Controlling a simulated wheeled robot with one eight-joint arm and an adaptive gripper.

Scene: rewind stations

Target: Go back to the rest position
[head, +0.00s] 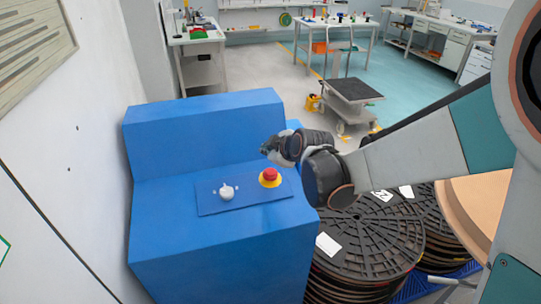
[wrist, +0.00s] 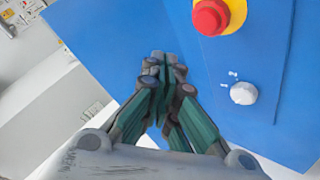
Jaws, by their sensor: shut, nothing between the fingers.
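My gripper (wrist: 165,62) is shut and empty in the wrist view, its fingertips together in front of the blue console. In the head view my gripper (head: 266,148) is held above the right part of the console, beyond the red button. The blue console (head: 165,250) stands against the left wall with a raised back. Its panel carries a white knob (head: 227,193) and a red button (head: 270,175) on a yellow ring. In the wrist view the red button (wrist: 210,17) is at the top right and the white knob (wrist: 243,93) lies below it. The gripper touches neither.
Black reels (head: 365,240) are stacked right of the console, under my arm. A wooden round (head: 470,205) is at the right edge. Benches line the back. The floor between is mostly open.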

